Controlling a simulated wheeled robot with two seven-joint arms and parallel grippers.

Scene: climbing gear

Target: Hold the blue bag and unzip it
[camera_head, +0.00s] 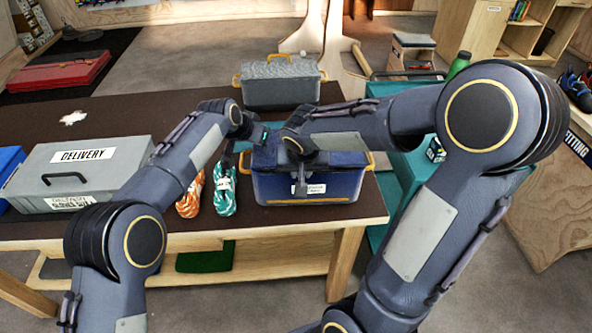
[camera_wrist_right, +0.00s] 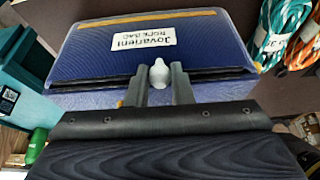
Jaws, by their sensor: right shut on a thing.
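The blue bag (camera_head: 340,186), a boxy bag with yellow end handles and a white label, stands at the table's right end. It fills the upper part of the right wrist view (camera_wrist_right: 90,55), where a dark zip line runs along its edge. My right gripper (camera_head: 300,165) is over the bag's front left part. In the right wrist view its two fingers (camera_wrist_right: 158,88) are shut on a whitish zip pull (camera_wrist_right: 159,72) at that line. My left gripper (camera_head: 258,138) is by the bag's back left corner; its fingers are too small and hidden to read.
Orange (camera_head: 190,196) and teal (camera_head: 225,190) rope coils lie just left of the bag. A grey delivery case (camera_head: 100,165) lies farther left, and a grey bin (camera_head: 281,84) stands behind. A teal surface (camera_head: 400,165) adjoins on the right. The table's back left is mostly clear.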

